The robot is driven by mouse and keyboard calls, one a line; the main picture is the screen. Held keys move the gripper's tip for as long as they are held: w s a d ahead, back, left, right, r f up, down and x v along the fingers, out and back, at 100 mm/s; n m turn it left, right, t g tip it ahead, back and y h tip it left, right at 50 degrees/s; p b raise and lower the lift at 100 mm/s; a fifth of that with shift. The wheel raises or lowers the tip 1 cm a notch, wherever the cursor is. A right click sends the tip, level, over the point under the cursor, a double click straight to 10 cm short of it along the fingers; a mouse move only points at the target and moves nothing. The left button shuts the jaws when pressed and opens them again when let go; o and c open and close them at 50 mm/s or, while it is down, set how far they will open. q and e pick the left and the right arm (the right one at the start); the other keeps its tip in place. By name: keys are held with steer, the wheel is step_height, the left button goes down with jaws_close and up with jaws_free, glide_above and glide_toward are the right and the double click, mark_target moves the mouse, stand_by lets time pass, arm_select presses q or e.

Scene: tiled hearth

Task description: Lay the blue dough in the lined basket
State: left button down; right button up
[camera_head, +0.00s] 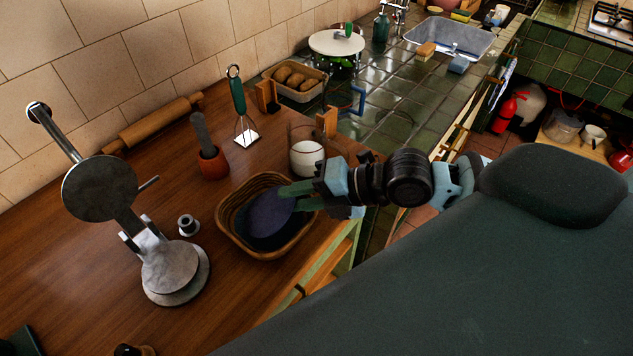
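The blue dough (269,213) is a rounded, dark violet-blue mass inside the outline of the lined basket. The basket (231,238) is brown wicker with a dark lining and stands on the wooden worktop near its right edge. My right gripper (296,196) reaches in from the right over the basket's right rim. Its green fingers are at the dough's right end, and the upper finger overlaps it. I cannot tell whether they grip the dough or whether it rests on the lining. My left gripper is not in view.
A metal press (170,265) stands left of the basket, with a small metal piece (187,224) between. A mortar (213,163), a masher (241,115) and a white-filled jar (307,158) stand behind it. A rolling pin (155,122) lies by the wall. The front worktop is mostly clear.

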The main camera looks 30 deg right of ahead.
steer(key=v, duration=0.7)
steer(key=shift+s, duration=0.1)
stand_by(1.1)
